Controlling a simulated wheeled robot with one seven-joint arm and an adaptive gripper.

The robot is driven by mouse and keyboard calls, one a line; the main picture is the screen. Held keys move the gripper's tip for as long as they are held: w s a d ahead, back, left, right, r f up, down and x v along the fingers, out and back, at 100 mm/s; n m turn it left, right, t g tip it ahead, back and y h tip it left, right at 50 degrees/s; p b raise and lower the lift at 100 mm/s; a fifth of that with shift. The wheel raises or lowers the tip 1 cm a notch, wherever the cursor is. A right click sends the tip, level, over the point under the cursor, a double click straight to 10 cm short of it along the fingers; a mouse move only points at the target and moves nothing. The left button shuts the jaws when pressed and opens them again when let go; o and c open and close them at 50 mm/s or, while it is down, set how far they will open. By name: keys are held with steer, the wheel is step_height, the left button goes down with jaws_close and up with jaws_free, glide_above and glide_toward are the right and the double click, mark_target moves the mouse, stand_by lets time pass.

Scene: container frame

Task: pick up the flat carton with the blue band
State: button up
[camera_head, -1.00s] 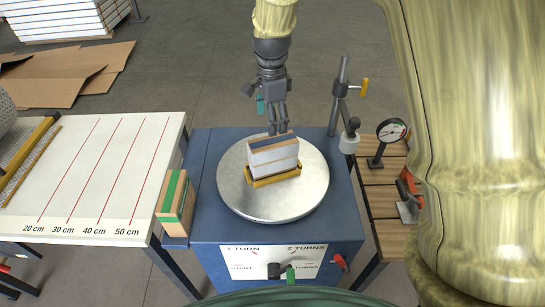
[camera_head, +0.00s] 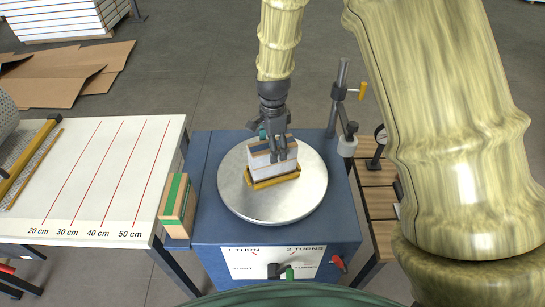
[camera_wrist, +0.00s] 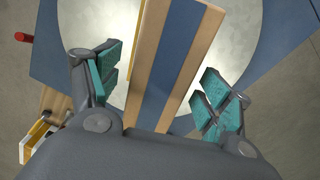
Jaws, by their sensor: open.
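The flat carton with the blue band (camera_head: 260,166) stands on edge on the round metal turntable (camera_head: 308,197), in a yellow holder (camera_head: 270,183). Its tan top edge with the blue stripe down the middle fills the centre of the wrist view (camera_wrist: 172,50). My gripper (camera_head: 278,154) is open at the carton's top in the head view. In the wrist view, its teal pads (camera_wrist: 160,88) lie one on each side of the carton, with a visible gap on both sides. The carton's lower part is hidden in the wrist view.
A carton with a green band (camera_head: 177,203) stands at the left edge of the blue turntable cabinet (camera_head: 212,228). A white table with red lines (camera_head: 90,190) is at the left.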

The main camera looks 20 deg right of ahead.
steer(key=shift+f, duration=0.6)
jaws_close()
steer(key=shift+r, duration=0.1)
